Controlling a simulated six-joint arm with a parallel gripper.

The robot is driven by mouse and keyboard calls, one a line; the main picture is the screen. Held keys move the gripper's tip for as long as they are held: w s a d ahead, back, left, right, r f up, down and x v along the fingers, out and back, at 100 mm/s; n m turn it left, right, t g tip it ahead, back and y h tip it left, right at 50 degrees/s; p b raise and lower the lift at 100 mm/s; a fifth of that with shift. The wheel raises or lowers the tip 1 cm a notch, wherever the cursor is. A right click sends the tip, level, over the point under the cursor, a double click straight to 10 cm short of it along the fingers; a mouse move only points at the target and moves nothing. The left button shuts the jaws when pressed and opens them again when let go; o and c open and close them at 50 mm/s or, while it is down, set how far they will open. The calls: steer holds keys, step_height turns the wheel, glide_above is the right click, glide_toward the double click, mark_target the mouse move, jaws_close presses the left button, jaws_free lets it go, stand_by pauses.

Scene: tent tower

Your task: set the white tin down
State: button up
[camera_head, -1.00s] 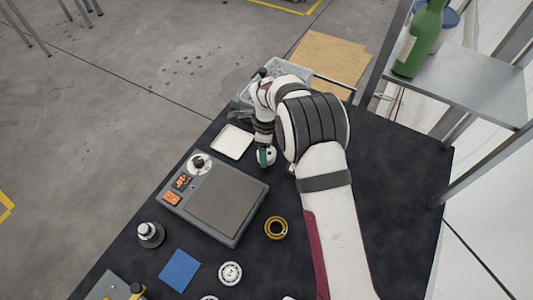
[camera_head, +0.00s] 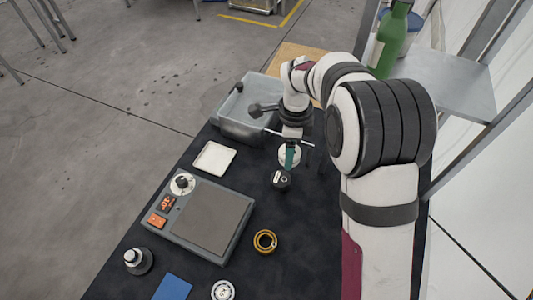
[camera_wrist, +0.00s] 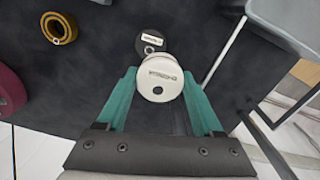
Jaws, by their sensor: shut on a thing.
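The white tin (camera_wrist: 158,77) is between the green fingers of my gripper (camera_wrist: 160,96) in the wrist view; the gripper is shut on it. In the head view the white tin (camera_head: 284,156) shows partly behind the fingers, over the dark table. A black tin (camera_head: 281,181) with a pale label stands just in front of it. In the wrist view the white tin overlaps part of the black tin (camera_wrist: 150,41). Whether they touch, and how high the white tin is, I cannot tell.
A white tray (camera_head: 213,158) and a scale (camera_head: 210,217) lie to the left. A grey bin (camera_head: 240,126) stands behind at the table's edge. A yellow ring (camera_head: 265,241) lies nearer. A maroon round thing (camera_wrist: 9,92) shows at the wrist view's left edge.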

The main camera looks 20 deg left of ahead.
steer(key=shift+d+r, duration=0.35)
steer(key=shift+d, duration=0.05)
steer(key=s+a+r+m, duration=0.1)
steer(key=s+a+r, duration=0.1)
steer(key=s, duration=0.5)
steer(key=s+a+r, duration=0.2)
steer(key=s+r, duration=0.1)
steer(key=s, duration=0.4)
glide_above(211, 216)
step_height(211, 216, down, 7)
steer(key=shift+f, duration=0.15)
step_height(211, 216, down, 3)
steer(key=shift+f, duration=0.45)
steer(key=o, duration=1.4)
steer(key=shift+f, duration=0.15)
